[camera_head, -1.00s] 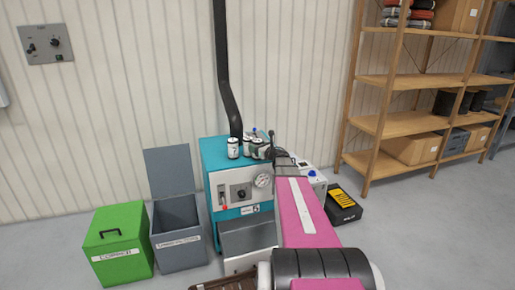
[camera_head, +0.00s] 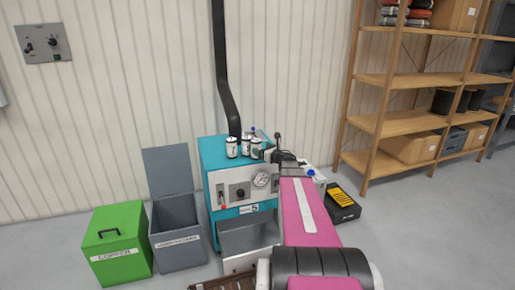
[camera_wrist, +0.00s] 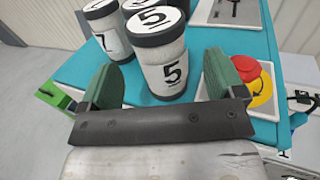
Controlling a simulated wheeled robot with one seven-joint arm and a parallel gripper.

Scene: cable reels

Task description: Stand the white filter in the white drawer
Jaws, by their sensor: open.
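Several white canisters with black rims stand on top of the teal machine. In the wrist view, one marked 5 (camera_wrist: 172,75) stands upright between my fingers, and one marked 7 (camera_wrist: 105,30) is to its left. I cannot tell which is the white filter. The canisters also show in the head view (camera_head: 232,148). My gripper (camera_wrist: 162,82) is open, its green pads on either side of the canister marked 5, with gaps visible. A pale drawer-like opening (camera_head: 250,240) shows low on the machine's front, partly hidden by my arm.
The teal machine (camera_head: 208,165) has a front panel with a gauge. A red button on yellow (camera_wrist: 262,85) lies close right of my right finger. A green bin (camera_head: 115,240) and a grey lidded bin (camera_head: 180,250) stand left. A wooden shelf (camera_head: 385,125) stands right.

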